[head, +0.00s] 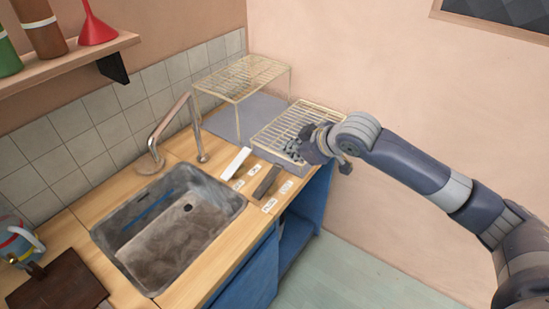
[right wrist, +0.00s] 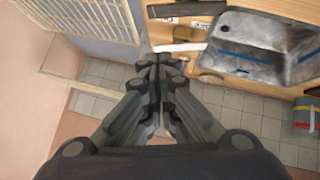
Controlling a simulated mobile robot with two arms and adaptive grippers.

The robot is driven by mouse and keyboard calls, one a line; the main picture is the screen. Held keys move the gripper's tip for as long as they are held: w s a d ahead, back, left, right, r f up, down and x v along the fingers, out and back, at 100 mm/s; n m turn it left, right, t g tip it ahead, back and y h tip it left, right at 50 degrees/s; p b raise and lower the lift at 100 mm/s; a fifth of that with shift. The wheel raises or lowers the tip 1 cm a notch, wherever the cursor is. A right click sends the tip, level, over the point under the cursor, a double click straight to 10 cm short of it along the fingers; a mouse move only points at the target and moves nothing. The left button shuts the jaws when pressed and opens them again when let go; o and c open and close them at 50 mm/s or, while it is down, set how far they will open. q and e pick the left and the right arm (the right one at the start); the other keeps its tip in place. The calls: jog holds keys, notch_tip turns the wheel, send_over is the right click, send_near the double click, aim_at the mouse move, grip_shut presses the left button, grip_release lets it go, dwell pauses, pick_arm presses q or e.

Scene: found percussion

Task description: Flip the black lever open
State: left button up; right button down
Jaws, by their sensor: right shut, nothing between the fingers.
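The black lever (head: 266,182) is a dark bar lying low on the wooden counter, right of the sink, with small white labels near its ends. In the right wrist view a dark bar near the top edge (right wrist: 187,9) appears to be this lever. My right gripper (head: 293,149) is shut and empty over the front part of the wire rack, to the right of and behind the lever, apart from it. Its closed fingertips (right wrist: 160,60) point toward the counter in the wrist view. My left gripper is in neither view.
A white bar (head: 236,163) lies beside the black lever, nearer the tap (head: 198,130). The sink (head: 128,252) is to the left. A low wire rack (head: 270,133) and a taller one (head: 235,80) stand at the back right. Open room lies right of the counter.

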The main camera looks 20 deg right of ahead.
jog(key=p, duration=0.3)
send_over(277, 171)
jog(key=f, duration=0.9)
jog(key=shift+s+a+f, duration=0.1)
jog(key=shift+a+f, duration=0.1)
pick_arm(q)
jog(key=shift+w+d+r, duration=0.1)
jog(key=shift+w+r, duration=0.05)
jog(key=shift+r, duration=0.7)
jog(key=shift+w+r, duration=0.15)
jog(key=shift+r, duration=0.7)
pick_arm(e)
jog(key=shift+d+f, duration=0.15)
jog(key=shift+f, duration=0.5)
